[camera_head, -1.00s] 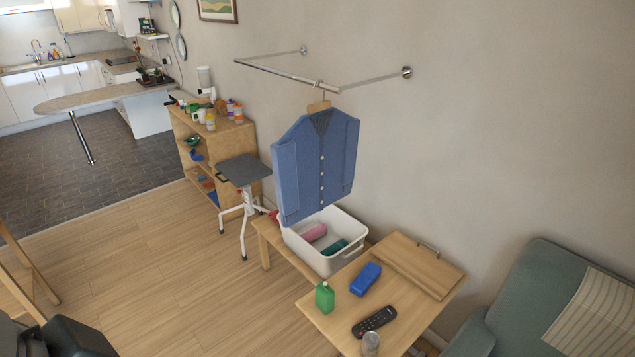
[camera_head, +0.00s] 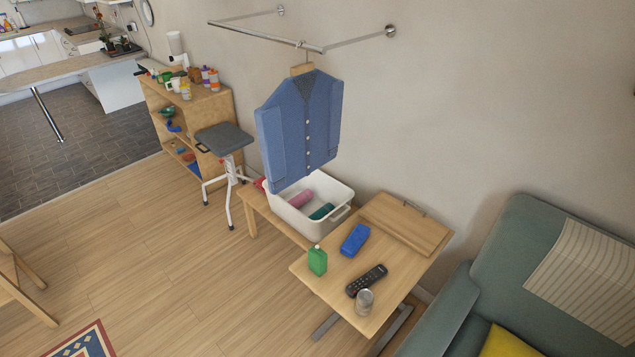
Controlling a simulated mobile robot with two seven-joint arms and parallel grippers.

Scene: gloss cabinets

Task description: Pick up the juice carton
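A small green carton (camera_head: 317,260), which looks like the juice carton, stands upright near the left edge of the small wooden table (camera_head: 329,291). A blue case (camera_head: 355,240) lies behind it to the right. A black remote (camera_head: 366,281) and a clear or silvery cup (camera_head: 364,300) are to its right and nearer. Neither of my grippers shows in the head view, and nothing touches the carton.
A white bin (camera_head: 342,190) with rolled cloths sits on a low bench behind the table. A blue cardigan (camera_head: 300,130) hangs above it. A stool (camera_head: 222,139) and shelf (camera_head: 226,105) stand further back. A green armchair (camera_head: 500,240) is at right.

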